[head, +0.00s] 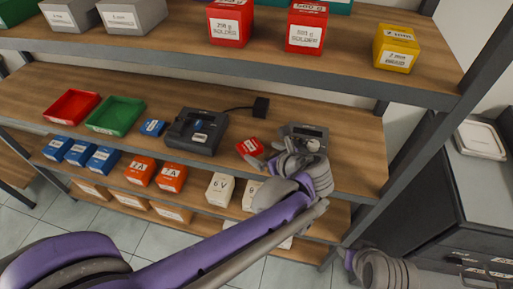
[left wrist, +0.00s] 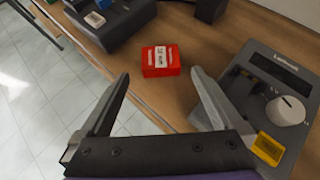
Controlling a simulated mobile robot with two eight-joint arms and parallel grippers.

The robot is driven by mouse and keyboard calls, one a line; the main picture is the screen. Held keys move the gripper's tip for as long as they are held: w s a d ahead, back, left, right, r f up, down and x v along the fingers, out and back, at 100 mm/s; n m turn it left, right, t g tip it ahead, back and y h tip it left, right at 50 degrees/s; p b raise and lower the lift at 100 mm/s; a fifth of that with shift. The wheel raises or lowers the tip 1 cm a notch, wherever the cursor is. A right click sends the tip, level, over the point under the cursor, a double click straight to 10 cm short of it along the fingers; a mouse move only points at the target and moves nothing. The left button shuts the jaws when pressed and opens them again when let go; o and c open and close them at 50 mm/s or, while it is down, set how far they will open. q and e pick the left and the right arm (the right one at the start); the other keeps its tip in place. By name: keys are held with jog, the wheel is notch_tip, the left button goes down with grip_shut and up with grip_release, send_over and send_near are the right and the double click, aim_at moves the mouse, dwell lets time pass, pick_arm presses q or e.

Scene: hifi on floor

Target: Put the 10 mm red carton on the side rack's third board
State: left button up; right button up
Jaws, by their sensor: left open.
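A small red carton with a white label (head: 249,148) lies on the rack board level with the trays, near its front edge. It also shows in the left wrist view (left wrist: 161,61), just beyond my fingertips and roughly centred between them. The label's size print is too small to read. My left gripper (left wrist: 160,77) is open and empty, its fingers apart and short of the carton. In the head view the left gripper (head: 268,161) is beside the carton, partly hidden by its own wrist. Part of another rack (head: 14,170) shows at the left edge; its third board cannot be made out.
A grey tester with a dial (left wrist: 285,88) stands close to the right finger. A dark charger (head: 195,131) stands left of the carton, with red (head: 71,106) and green (head: 115,115) trays beyond. Boxes fill the lower board. An upper board (head: 270,55) overhangs behind.

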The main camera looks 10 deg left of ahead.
pick_arm(q)
jog(key=shift+v, duration=0.9)
jog(key=s+a+f+n+g+h, duration=0.1)
jog(key=s+a+f+n+h, duration=0.2)
jog(key=s+n, duration=0.6)
jog(key=s+a+f+n+g+h, duration=0.1)
jog(key=s+a+f+n+h, duration=0.3)
jog(key=n, duration=1.4)
jog(key=shift+s+a+f+g+h, duration=0.35)
jog(key=shift+s+a+f, duration=0.5)
jog(key=shift+s+a, duration=1.5)
jog(key=shift+s+d, duration=0.6)
jog(key=shift+d, duration=0.1)
